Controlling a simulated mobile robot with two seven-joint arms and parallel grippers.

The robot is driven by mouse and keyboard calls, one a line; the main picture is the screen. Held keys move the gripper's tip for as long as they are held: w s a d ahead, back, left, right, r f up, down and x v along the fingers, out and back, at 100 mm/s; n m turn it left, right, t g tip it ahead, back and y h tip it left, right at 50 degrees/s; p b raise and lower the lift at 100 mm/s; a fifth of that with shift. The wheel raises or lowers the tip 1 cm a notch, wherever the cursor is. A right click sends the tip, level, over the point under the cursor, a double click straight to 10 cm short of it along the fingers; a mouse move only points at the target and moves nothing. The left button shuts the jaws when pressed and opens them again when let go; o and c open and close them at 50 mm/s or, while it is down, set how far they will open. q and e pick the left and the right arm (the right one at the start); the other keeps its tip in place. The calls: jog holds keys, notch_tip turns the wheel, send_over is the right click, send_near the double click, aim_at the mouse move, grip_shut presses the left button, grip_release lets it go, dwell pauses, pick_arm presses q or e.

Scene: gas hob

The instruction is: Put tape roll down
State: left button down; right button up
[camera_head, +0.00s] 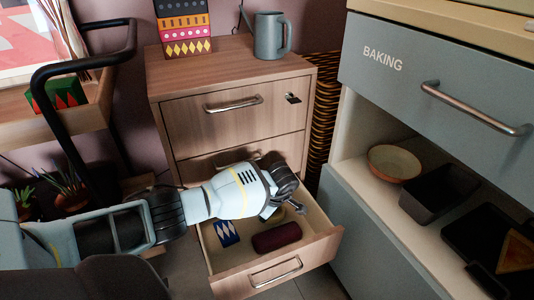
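My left arm comes in from the left, and its gripper (285,208) points down into the open bottom drawer (323,246) of the wooden cabinet. A dark red case (276,237) and a blue and white patterned box (227,233) lie in the drawer. My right gripper is not in view.
A black rail is at left.

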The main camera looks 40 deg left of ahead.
pick_arm(q)
jog(key=shift+w, duration=0.2)
jog(key=shift+f, duration=0.3)
jog(key=c, duration=1.6)
grip_release()
jog(key=shift+o, duration=0.2)
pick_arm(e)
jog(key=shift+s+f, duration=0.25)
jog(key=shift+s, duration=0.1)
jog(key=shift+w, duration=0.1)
